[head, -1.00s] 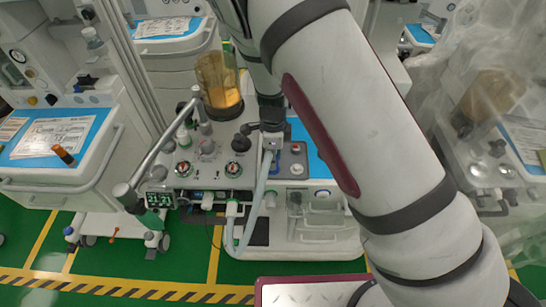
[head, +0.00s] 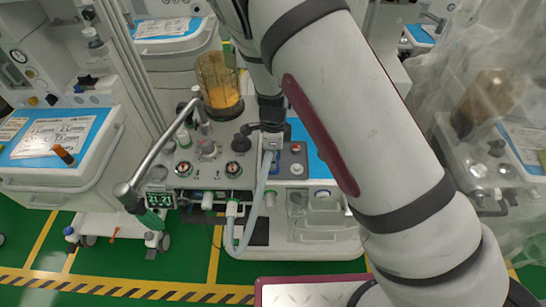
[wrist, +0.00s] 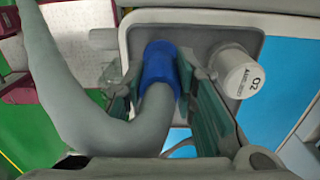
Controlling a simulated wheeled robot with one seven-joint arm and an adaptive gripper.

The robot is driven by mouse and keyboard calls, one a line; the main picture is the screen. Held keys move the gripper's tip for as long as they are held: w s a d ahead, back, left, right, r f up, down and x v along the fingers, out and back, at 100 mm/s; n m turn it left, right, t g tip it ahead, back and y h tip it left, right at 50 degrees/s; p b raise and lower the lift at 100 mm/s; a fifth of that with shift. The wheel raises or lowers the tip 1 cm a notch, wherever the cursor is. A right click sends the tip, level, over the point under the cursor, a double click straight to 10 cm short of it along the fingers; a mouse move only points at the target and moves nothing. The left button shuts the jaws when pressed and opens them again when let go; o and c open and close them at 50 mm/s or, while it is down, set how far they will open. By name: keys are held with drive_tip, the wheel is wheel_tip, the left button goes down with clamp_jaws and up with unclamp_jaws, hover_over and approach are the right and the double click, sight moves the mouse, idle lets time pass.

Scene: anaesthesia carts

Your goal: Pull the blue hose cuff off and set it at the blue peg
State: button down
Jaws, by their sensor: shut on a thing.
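The blue hose cuff (wrist: 160,62) is on the end of a grey corrugation-free hose (wrist: 153,108) in the wrist view, against a grey panel (wrist: 200,30). My gripper (wrist: 168,88) is shut on the cuff, one finger on each side of it. Whether the cuff is still seated on a port behind it is hidden. In the head view my gripper (head: 271,138) is over the machine top, and the pale hose (head: 258,200) hangs below it in a loop. The cuff is hidden there. I cannot make out the blue peg for certain.
A white cap marked O2 (wrist: 237,75) stands close to the right finger. Gauges (head: 232,169), an amber canister (head: 218,82) and a grey rail (head: 160,150) are left of my gripper. The hose's lower part loops in front of the machine, beside a white connector (head: 232,209).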

drive_tip(key=shift+f+b, duration=0.3)
drive_tip(key=shift+f, duration=0.65)
drive_tip(key=c, duration=1.2)
unclamp_jaws()
wheel_tip(320, 180, up, 12)
drive_tip(key=shift+w+r, duration=0.1)
drive_tip(key=shift+w, duration=0.05)
